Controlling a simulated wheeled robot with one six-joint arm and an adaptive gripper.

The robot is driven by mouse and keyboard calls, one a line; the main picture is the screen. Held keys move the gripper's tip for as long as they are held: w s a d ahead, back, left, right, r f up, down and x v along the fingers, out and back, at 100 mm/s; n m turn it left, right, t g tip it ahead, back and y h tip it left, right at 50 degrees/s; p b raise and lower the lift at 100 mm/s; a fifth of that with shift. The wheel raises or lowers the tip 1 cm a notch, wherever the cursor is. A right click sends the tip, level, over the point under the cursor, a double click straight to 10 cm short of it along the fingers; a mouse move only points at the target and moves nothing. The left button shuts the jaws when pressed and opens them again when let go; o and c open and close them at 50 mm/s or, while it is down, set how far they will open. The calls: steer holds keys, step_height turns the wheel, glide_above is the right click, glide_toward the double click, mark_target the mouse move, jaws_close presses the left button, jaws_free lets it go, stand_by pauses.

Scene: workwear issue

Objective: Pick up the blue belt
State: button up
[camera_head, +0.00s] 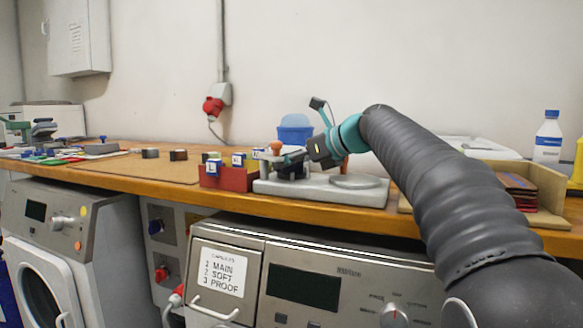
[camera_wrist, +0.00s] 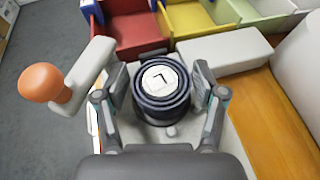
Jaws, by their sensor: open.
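The blue belt (camera_wrist: 161,98) is a dark navy coil with a white tag on top, in the middle of the wrist view. It sits on a light grey base (camera_wrist: 180,130). My gripper (camera_wrist: 161,84) is open, with one finger on each side of the coil. Narrow gaps seem to show between the fingers and the belt; I cannot tell whether either touches. In the head view my gripper (camera_head: 290,160) is low over the grey device base (camera_head: 322,190), and the belt cannot be made out clearly there.
An orange-knobbed lever (camera_wrist: 45,82) stands close left of my gripper. A red bin (camera_wrist: 138,36) and a yellow bin (camera_wrist: 192,18) lie beyond the belt. A wooden tray (camera_head: 548,218) and a bottle (camera_head: 548,138) stand at the right. The brown mat (camera_head: 120,168) is mostly clear.

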steer(key=shift+c, duration=0.2)
steer(key=c, duration=0.9)
steer(key=shift+o, duration=0.2)
steer(key=shift+r, duration=0.15)
step_height(320, 180, up, 4)
steer(key=shift+f+p, duration=0.1)
steer(key=shift+p, duration=0.95)
steer(key=r+p+v, duration=0.1)
steer(key=p+v, duration=0.1)
steer(key=v, duration=1.1)
steer(key=shift+r, duration=0.4)
